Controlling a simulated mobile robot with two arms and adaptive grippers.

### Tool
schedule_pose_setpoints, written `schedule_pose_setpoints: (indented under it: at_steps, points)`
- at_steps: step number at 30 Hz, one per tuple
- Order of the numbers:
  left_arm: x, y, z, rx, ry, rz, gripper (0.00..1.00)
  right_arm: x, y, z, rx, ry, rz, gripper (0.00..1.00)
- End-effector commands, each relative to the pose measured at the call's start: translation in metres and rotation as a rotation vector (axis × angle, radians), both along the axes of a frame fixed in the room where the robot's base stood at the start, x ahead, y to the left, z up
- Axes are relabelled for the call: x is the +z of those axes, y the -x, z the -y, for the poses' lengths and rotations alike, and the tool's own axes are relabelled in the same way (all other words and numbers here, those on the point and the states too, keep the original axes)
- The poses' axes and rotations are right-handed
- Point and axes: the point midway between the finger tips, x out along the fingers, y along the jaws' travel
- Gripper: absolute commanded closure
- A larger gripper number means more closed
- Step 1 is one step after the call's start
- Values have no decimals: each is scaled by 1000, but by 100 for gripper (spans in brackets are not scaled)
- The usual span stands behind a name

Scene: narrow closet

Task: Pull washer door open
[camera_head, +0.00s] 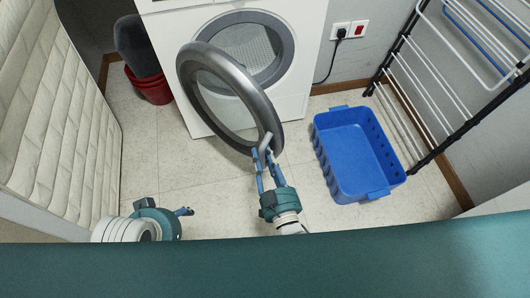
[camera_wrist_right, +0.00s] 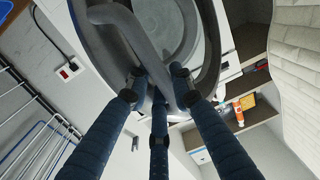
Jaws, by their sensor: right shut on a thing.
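The white washer (camera_head: 305,60) stands at the back, with its round grey-rimmed opening (camera_head: 287,50) showing. Its round door (camera_head: 188,75) is swung out from the front, toward the left and toward me. My right gripper (camera_head: 264,153) is shut on the door handle (camera_head: 266,143) at the lower right of the door ring. In the right wrist view, the blue fingers (camera_wrist_right: 155,90) close around the curved grey handle (camera_wrist_right: 143,45). My left gripper (camera_head: 187,211) is low at the left, apart from the washer; its fingers are too small to tell open from shut.
A blue basket (camera_head: 325,165) sits on the floor right of the door. A black and white drying rack (camera_head: 425,75) stands along the right wall. A red bucket (camera_head: 150,90) is left of the washer. A padded mattress (camera_head: 65,120) lines the left side. Bare floor lies between.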

Motion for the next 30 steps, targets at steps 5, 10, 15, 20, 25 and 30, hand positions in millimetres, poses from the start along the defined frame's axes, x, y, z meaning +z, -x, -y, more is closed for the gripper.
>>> schedule_pose_setpoints:
  at_steps: [5,10,15,20,25,30]
  points:
    - [0,0,0,0,0,1,41,-4,2,3,-2,2,-8,58]
    - [0,0,0,0,0,1,41,-2,1,1,-1,1,-5,58]
    - [0,0,0,0,1,1,41,-2,4,2,-1,1,-4,58]
    - [0,0,0,0,1,1,41,-3,24,6,0,2,-8,58]
    - [0,0,0,0,0,1,41,-3,61,15,0,2,-8,58]
    - [0,0,0,0,0,1,41,-3,93,22,-1,2,-8,58]
